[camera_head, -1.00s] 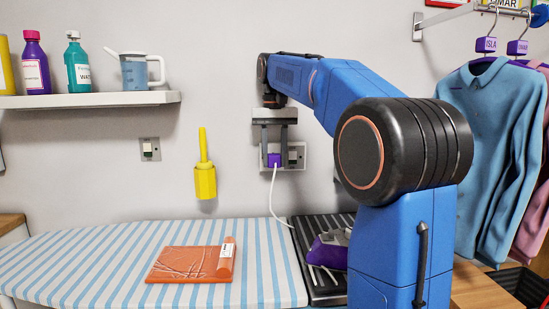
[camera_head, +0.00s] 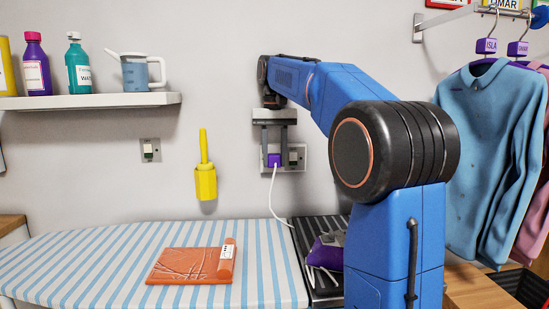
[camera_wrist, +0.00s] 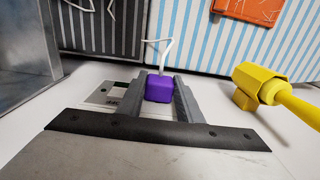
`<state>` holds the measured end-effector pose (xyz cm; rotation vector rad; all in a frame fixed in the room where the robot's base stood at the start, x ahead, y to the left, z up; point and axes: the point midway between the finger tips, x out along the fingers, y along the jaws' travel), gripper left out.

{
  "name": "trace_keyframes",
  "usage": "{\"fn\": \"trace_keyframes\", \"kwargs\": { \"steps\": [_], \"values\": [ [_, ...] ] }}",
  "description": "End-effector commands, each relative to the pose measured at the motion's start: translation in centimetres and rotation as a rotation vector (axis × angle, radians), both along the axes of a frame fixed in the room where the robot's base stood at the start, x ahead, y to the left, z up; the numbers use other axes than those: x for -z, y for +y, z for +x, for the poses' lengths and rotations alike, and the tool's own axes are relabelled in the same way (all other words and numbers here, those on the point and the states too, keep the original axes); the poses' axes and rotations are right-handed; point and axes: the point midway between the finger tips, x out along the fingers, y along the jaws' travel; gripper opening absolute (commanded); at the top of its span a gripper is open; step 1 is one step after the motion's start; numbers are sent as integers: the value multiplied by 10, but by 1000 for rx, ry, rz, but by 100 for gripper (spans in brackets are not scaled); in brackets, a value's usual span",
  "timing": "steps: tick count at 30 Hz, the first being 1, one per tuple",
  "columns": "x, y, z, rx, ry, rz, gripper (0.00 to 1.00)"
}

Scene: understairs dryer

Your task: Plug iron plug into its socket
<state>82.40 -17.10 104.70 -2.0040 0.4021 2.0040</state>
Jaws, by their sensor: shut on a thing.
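The purple iron plug (camera_head: 274,160) is between the fingers of my gripper (camera_head: 275,150), right at the wall socket plate (camera_head: 297,160). It also shows in the wrist view (camera_wrist: 159,88), between the two grey fingers (camera_wrist: 160,95), with its white cord leading away. My gripper is shut on the plug. The plug covers the left part of the socket plate, so I cannot tell whether its pins are in. A switch shows on the plate's right part. The purple iron (camera_head: 326,251) rests on the dark ribbed stand, partly hidden by my arm.
A striped ironing board (camera_head: 110,262) with an orange folded item (camera_head: 190,264) lies below. A yellow holder (camera_head: 205,180) hangs on the wall left of the plug. Another switch plate (camera_head: 150,150) is further left. A shelf (camera_head: 90,100) holds bottles and a jug. Shirts hang at right.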

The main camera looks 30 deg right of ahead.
Motion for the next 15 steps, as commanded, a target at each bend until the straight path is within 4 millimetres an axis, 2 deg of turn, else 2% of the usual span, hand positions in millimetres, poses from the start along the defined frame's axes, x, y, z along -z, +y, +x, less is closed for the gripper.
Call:
{"fn": "trace_keyframes", "kwargs": {
  "steps": [3, 4, 6, 7, 15],
  "values": [
    [0, -1, 2, 0, 0, 0, 10],
    [0, -1, 2, 0, 0, 0, 35],
    [0, -1, 2, 0, 0, 0, 51],
    [0, -1, 2, 0, 0, 0, 54],
    [0, -1, 2, 0, 0, 0, 54]
  ]
}}
